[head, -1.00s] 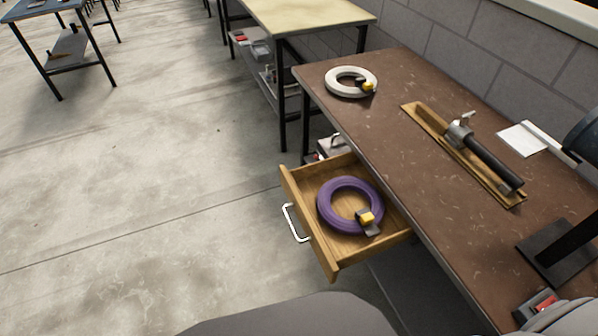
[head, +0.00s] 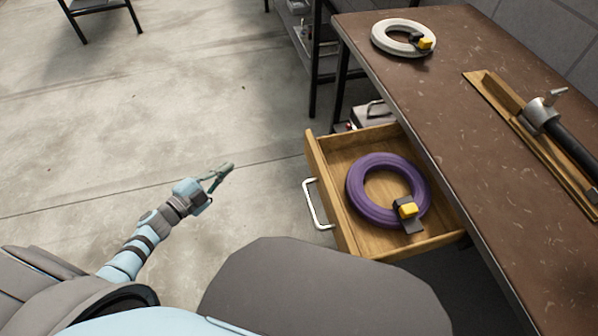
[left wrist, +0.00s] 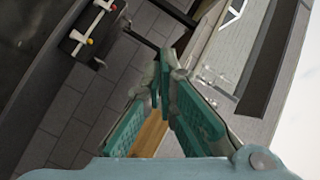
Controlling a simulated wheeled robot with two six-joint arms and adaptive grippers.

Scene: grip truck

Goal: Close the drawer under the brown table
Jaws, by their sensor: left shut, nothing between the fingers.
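The wooden drawer (head: 322,190) under the brown table (head: 440,95) is pulled out, with its white handle (head: 316,204) facing left. A purple ring-shaped coil (head: 360,205) with a yellow and black piece lies inside it. My left gripper (head: 228,168) is to the left of the drawer, apart from the handle, shut and empty. In the left wrist view its green fingers (left wrist: 160,92) meet at the tips, and a strip of brown wood shows behind them. My right gripper is not in view.
A white coil (head: 384,48) lies on the table's far end. A wooden board (head: 500,96) with a metal and black tool lies to its right. A grey case (head: 372,115) sits behind the drawer. The floor left of the drawer is clear.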

